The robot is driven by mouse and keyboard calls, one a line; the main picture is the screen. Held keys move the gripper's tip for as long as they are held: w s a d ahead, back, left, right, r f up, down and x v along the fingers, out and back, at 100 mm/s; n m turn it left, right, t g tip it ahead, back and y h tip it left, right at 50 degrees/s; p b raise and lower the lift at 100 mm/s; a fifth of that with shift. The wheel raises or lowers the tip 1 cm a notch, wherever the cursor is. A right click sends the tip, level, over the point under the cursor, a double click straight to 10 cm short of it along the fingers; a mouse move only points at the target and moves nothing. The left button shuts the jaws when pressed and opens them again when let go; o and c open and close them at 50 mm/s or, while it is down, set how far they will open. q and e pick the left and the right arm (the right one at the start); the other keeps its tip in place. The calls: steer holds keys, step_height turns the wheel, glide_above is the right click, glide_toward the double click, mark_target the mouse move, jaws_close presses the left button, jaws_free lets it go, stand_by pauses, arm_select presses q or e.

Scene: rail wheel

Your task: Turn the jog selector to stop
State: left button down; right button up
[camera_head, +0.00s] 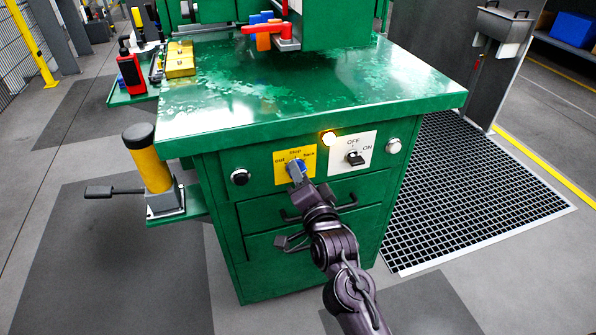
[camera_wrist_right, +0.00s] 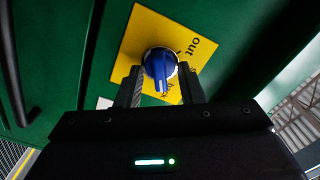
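The jog selector is a blue knob (camera_head: 297,167) on a yellow plate (camera_head: 309,152) on the green cabinet front. The plate reads "out" at left, "stop" at top and "back" at right. The right wrist view shows the blue knob (camera_wrist_right: 160,67) closer. Its grip bar points down in that picture, toward partly hidden lettering that ends in "k". My right gripper (camera_head: 301,178) is at the knob. In the wrist view its fingers (camera_wrist_right: 160,88) stand apart on either side of the knob, with no clear contact visible. My left gripper is out of view.
A white OFF/ON switch plate (camera_head: 364,140) sits just right of the yellow plate. A lit amber lamp (camera_head: 328,138), a white button (camera_head: 393,146) and a black button (camera_head: 240,177) are nearby. Drawer handles (camera_head: 332,208) protrude below. The green tabletop (camera_head: 300,95) overhangs the panel.

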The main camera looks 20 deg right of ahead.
jaws_close()
steer(key=n+p, duration=0.4)
steer(key=shift+n, duration=0.3)
stand_by(0.4)
